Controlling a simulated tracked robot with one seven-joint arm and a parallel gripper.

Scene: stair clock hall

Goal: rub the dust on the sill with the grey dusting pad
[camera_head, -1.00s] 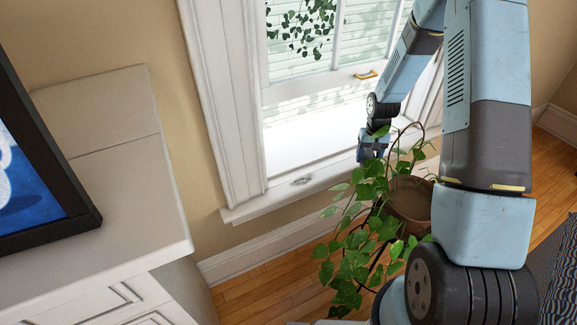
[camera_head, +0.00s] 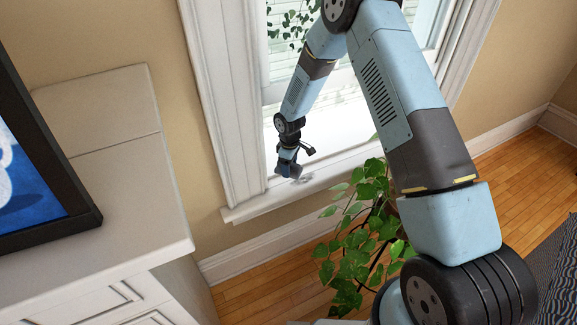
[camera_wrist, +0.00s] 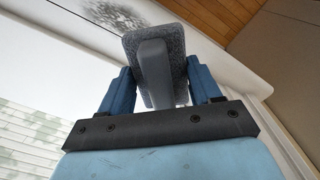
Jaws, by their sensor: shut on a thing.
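The white window sill (camera_head: 258,203) runs under the window in the head view. A grey smudge of dust (camera_head: 305,181) lies on it, just right of my gripper (camera_head: 288,168). The dust also shows as a dark speckled patch at the top of the wrist view (camera_wrist: 112,14). In the wrist view my gripper (camera_wrist: 160,82) has its blue fingers shut on the handle of the grey dusting pad (camera_wrist: 178,45). The pad is beside the dust there, and whether it touches the sill is hidden. In the head view the pad is mostly hidden by my gripper.
A leafy potted plant (camera_head: 358,235) stands on the floor in front of the sill, its pot behind my arm. A white cabinet (camera_head: 120,170) with a framed picture (camera_head: 45,150) is at the left. The window frame (camera_head: 225,100) rises left of my gripper.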

